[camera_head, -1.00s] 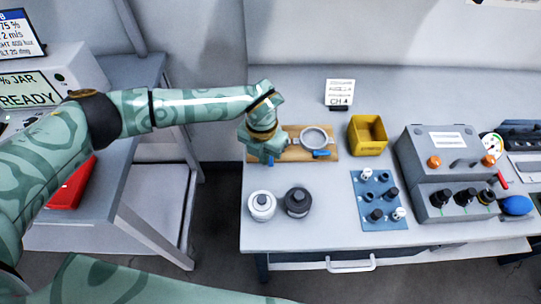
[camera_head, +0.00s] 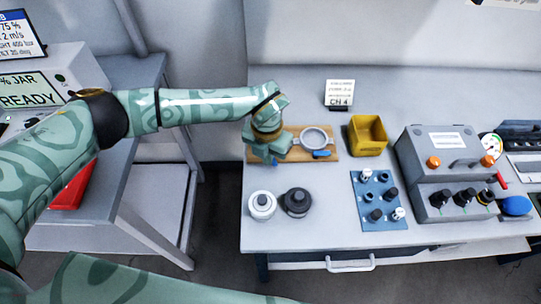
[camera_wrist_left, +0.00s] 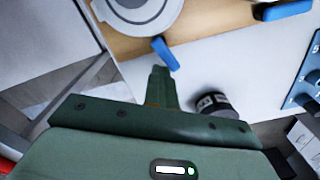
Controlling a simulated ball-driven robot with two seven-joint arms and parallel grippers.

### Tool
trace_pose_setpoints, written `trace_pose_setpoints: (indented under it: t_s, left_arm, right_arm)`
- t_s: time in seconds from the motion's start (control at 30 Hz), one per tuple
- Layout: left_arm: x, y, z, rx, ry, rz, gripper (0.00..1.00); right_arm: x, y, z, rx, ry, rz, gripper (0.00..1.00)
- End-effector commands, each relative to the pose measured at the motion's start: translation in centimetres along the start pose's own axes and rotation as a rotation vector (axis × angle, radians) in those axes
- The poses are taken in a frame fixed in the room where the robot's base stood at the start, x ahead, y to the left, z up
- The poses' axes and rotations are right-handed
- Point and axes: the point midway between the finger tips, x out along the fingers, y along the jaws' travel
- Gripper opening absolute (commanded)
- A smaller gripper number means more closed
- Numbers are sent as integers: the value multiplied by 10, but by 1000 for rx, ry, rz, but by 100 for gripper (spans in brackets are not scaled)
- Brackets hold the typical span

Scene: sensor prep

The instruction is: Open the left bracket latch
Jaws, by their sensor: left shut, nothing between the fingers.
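A wooden board (camera_head: 333,150) at the back left of the bench carries a round bracket (camera_head: 314,136) with a blue latch (camera_head: 321,154) on its right half. The left bracket is mostly hidden by my left gripper (camera_head: 270,156) in the head view. In the left wrist view the left bracket's grey ring (camera_wrist_left: 150,22) shows at the top edge, with its blue latch (camera_wrist_left: 164,52) angled below it. The fingertips of my left gripper (camera_wrist_left: 160,73) are shut and empty, right by this latch's lower end; I cannot tell whether they touch. My right gripper is out of view.
A white-topped jar (camera_head: 262,205) and a dark jar (camera_head: 297,202) stand in front of the board. A yellow bin (camera_head: 367,136) is to its right. A blue mat (camera_head: 366,212) with several small fittings and a grey control box (camera_head: 447,165) stand farther right.

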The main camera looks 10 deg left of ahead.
Motion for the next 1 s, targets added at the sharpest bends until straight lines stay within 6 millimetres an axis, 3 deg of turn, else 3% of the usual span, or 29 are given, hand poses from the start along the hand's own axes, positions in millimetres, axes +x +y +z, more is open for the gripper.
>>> trace_pose_setpoints:
  t_s: [0.03,1.0]
  left_arm:
    - [11,-3,-8,5,25,1,0]
    - [10,-19,-3,16,24,-6,0]
  right_arm:
    - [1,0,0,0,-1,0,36]
    - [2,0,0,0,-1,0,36]
